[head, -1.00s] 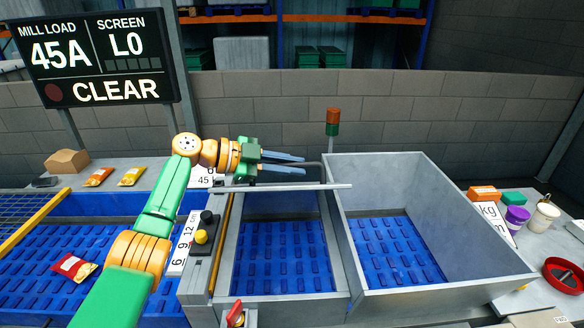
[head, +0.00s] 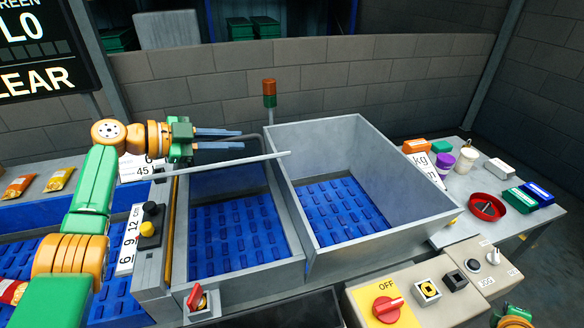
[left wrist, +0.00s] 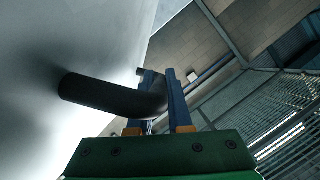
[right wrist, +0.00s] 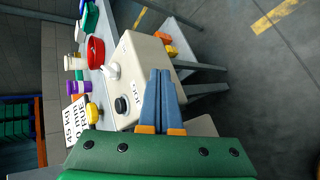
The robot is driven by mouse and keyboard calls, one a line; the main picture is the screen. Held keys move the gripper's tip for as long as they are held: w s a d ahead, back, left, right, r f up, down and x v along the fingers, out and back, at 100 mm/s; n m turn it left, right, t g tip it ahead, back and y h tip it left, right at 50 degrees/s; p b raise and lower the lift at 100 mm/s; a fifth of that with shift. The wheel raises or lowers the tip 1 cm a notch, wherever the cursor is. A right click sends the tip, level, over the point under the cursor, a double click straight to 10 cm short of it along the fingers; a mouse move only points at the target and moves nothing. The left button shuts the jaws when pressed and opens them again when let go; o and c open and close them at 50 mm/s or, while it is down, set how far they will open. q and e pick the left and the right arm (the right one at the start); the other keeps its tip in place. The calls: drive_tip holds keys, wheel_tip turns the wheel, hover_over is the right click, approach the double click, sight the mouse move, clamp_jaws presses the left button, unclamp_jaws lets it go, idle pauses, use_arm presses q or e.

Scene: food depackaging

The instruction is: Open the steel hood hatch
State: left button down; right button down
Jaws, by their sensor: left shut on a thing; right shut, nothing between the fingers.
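The steel hood hatch (head: 225,163) shows as a thin pale edge across the back of the left bay, with the blue belt visible below it. In the left wrist view its grey face (left wrist: 45,40) fills the left side, and a dark bent handle (left wrist: 100,95) sticks out from it. My left gripper (head: 240,138) is behind that edge, shut on the handle; its fingers (left wrist: 159,75) sit either side of the handle's bend. My right gripper (right wrist: 160,75) is shut and empty, pointing towards the beige control box (right wrist: 140,75).
An open steel bin (head: 395,165) stands right of the bay. A red lever (head: 197,298) is on the bay's front. The control panel (head: 440,300) with a red OFF knob (head: 387,308) is at front right. A side table (head: 480,165) holds tubs, boxes and a red dish.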

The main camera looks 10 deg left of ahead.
drive_tip(key=w+a+r+n+t+h, duration=0.1)
drive_tip(key=w+a+r+n+t, duration=0.15)
drive_tip(key=w+r+n, duration=0.55)
drive_tip(key=w+a+r+n+t+y, duration=0.1)
drive_tip(key=w+a+r+n+t, duration=0.25)
drive_tip(key=a+r, duration=0.4)
drive_tip(key=w+a+r+n+t+y, duration=0.1)
drive_tip(key=w+a+r+n+t, duration=0.1)
drive_tip(key=a+r+n+t, duration=0.5)
drive_tip(key=s+a+r+n+t+y, duration=0.1)
drive_tip(key=s+a+r+n+y, duration=0.15)
drive_tip(key=a+r+y, duration=0.4)
drive_tip(key=s+a+r+n+y, duration=0.1)
drive_tip(key=a+r+n, duration=0.25)
drive_tip(key=a, duration=0.55)
drive_tip(key=s+a+f+n+g+y, duration=0.2)
drive_tip(key=s+a+f+y, duration=0.1)
drive_tip(key=s+a, duration=0.3)
drive_tip(key=s+a+f+n+g+y, duration=0.1)
drive_tip(key=s+a+f+y, duration=0.3)
drive_tip(key=a, duration=0.5)
drive_tip(key=r+x, duration=0.2)
drive_tip(key=x, duration=1)
drive_tip(key=shift+s+g, duration=0.3)
drive_tip(key=shift+h, duration=0.25)
